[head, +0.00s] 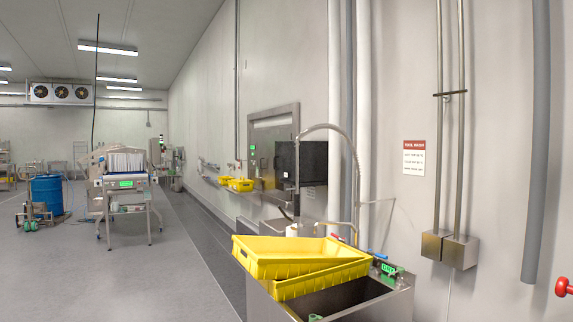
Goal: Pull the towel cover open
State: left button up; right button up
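No part is plainly recognisable as a towel cover. A stainless steel wall unit (272,122) is mounted on the right-hand wall beyond the sink. A black box-like panel (313,162) stands out from the wall at its near side. I cannot tell whether either one is the towel cover, or whether it is open or shut. Neither of my grippers is in view.
A steel sink (345,300) stands in front, with stacked yellow crates (300,258) and a tall spray hose (340,130). Pipes run up the wall. A steel machine (125,190) and blue drum (47,195) stand left. The grey floor (180,270) between is clear.

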aim_at(285, 156)
jog(key=i+j+u, duration=0.3)
jog(key=i+u, duration=0.15)
jog(key=i, duration=0.2)
jog(key=i+j+u, duration=0.2)
jog(key=i, duration=0.6)
jog(key=i+u, duration=0.2)
jog(key=i, duration=2.15)
jog(key=i+z, duration=0.35)
jog(key=i, duration=0.2)
jog(key=i+z, duration=0.3)
jog(key=i, duration=0.25)
jog(key=i+j+z, duration=0.35)
jog(key=i, duration=0.15)
